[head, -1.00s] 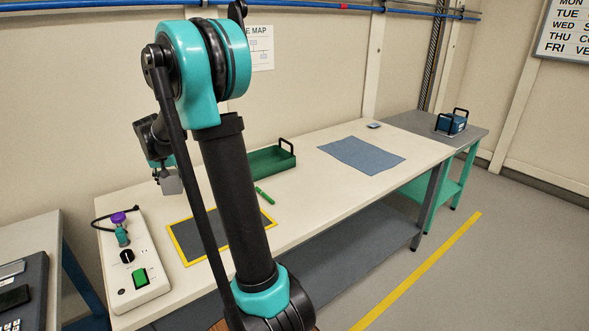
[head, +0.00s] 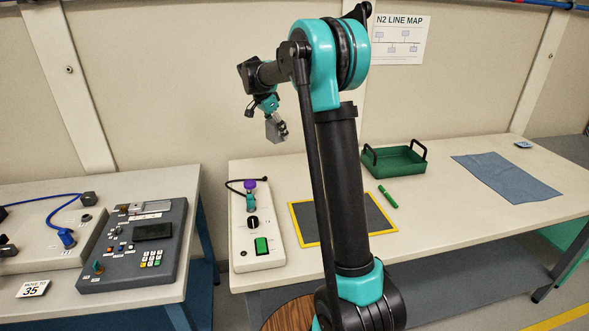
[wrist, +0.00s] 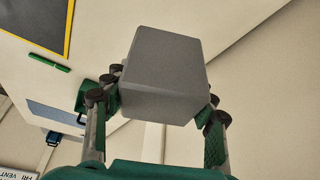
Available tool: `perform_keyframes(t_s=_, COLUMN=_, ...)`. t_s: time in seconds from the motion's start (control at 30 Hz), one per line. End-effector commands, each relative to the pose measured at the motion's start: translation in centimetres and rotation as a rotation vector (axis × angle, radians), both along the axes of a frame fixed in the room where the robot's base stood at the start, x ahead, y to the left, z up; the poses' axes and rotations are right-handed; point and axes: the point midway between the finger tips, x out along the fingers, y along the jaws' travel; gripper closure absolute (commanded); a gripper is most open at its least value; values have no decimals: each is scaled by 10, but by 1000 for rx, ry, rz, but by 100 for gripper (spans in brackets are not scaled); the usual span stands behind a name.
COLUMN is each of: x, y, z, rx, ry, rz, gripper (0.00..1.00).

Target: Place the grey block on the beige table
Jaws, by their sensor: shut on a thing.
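The grey block (head: 274,130) is a plain cube held in the air by my gripper (head: 274,117). In the wrist view the block (wrist: 163,62) sits between the two fingers, which are shut on its sides. In the head view it appears against the wall, above the far left part of the long beige table (head: 440,215). The block is clear of the tabletop. My upper arm hides part of this table's middle.
The long table bears a white switch box (head: 255,222), a yellow-edged dark mat (head: 380,213), a green marker (head: 388,197), a green tray (head: 396,161) and a blue cloth (head: 506,178). A second pale-topped table (head: 190,212) at left holds a control panel (head: 133,247).

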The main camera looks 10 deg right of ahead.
Motion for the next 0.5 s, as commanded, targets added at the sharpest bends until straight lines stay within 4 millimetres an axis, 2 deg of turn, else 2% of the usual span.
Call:
perform_keyframes(t_s=0.03, x=0, y=0, z=-13, rx=0, ry=0, rz=0, gripper=82)
perform_keyframes(t_s=0.3, x=0, y=0, z=-79, rx=0, ry=0, rz=1, gripper=82)
perform_keyframes(t_s=0.5, x=0, y=0, z=-119, rx=0, ry=-1, rz=1, gripper=82)
